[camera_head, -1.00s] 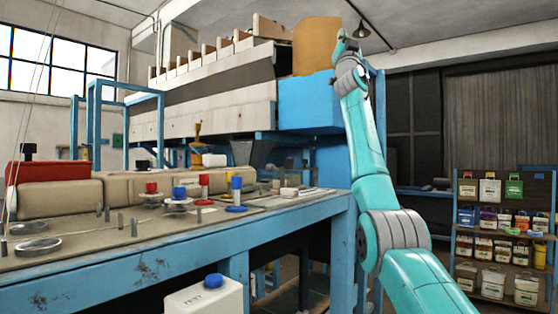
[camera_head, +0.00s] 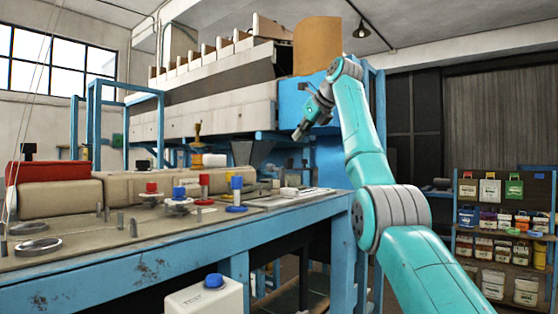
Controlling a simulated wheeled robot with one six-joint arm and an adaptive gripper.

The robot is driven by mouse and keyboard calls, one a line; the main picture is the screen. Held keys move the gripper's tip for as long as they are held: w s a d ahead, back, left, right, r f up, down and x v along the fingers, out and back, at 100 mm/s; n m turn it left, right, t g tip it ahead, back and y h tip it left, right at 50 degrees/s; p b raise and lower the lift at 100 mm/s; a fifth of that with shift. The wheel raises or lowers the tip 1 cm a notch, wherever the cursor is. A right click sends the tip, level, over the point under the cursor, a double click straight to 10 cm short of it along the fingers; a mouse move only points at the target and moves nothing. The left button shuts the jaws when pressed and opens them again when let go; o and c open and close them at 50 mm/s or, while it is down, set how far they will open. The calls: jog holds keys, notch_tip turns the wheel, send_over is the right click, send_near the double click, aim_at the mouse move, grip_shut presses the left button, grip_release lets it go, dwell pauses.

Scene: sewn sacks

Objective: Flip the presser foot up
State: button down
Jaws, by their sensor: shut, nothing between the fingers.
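My gripper (camera_head: 298,135) is at the end of the teal arm, in front of the blue machine housing and above the right part of the work table. It points down and to the left. It is shut and small in the view, with nothing seen in it. The presser foot cannot be made out. The sewing machine parts at the back of the table, below and left of my gripper, are small and partly hidden by spools and sacks.
The blue-edged work table (camera_head: 150,258) carries beige sacks (camera_head: 60,196), thread spools (camera_head: 237,192) and metal pegs. A white container with a blue cap (camera_head: 205,298) stands below its front edge. A shelf of small bags (camera_head: 505,225) stands at the right. Air above the table's front is clear.

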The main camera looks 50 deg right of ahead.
aim_at(272, 166)
jog(key=shift+y, duration=0.7)
jog(key=w+f, duration=0.2)
jog(key=w+a+f, duration=0.1)
jog(key=w+f, duration=0.1)
jog(key=f, duration=0.1)
jog(key=w+f, duration=0.2)
jog(key=shift+w+a+f, duration=0.35)
jog(key=shift+w+a, duration=0.05)
jog(key=shift+w, duration=0.1)
jog(key=shift+w, duration=0.35)
jog(key=shift+w+f, duration=0.1)
jog(key=shift+w, duration=0.4)
jog(key=s+r, duration=0.5)
jog(key=r, duration=0.3)
jog(key=shift+s+a+r, duration=0.15)
jog(key=shift+s+a, duration=0.1)
jog(key=shift+a, duration=0.1)
